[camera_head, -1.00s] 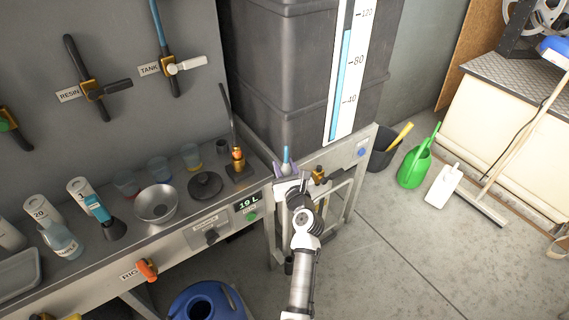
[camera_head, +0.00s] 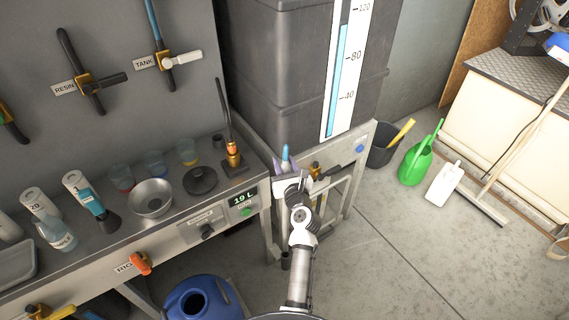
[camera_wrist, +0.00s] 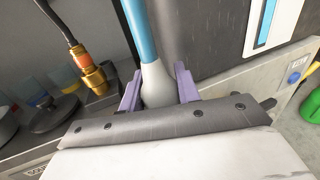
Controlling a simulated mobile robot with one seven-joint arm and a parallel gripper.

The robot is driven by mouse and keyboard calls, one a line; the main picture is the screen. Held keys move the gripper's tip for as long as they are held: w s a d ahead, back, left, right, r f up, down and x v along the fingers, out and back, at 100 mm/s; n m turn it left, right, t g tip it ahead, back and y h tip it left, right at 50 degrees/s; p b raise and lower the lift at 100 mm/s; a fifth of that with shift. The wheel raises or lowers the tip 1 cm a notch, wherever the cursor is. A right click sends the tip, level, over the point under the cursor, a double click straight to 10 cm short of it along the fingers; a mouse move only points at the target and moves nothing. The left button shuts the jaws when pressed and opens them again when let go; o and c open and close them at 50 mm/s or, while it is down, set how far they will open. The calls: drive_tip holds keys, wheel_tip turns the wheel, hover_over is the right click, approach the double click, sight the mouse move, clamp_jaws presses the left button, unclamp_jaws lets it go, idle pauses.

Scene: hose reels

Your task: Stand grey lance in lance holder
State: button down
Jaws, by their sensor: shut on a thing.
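My gripper (camera_head: 285,168) is out beyond the right end of the workbench, in front of the dark tank. In the wrist view its purple fingers (camera_wrist: 158,88) are shut on the grey lance (camera_wrist: 157,85), whose pale grey bulb-shaped part sits between them. A blue tube runs up from the bulb, and its blue shows above the fingers in the head view (camera_head: 285,152). The lower part of the lance is hidden by my gripper and arm. A small dark upright tube (camera_head: 286,259) by the bench leg may be the lance holder; I cannot tell.
The dark tank (camera_head: 275,60) with a level scale stands close behind my gripper. A brass fitting with a black hose (camera_head: 233,150) stands on the bench beside a dark disc (camera_head: 200,180) and a metal bowl (camera_head: 152,197).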

wheel_tip(320, 180, down, 17)
drive_tip(key=b, duration=1.3)
drive_tip(key=shift+r, duration=0.15)
idle(0.3)
drive_tip(key=c, duration=0.9)
unclamp_jaws()
drive_tip(key=b+v, duration=0.1)
drive_tip(key=v, duration=1.1)
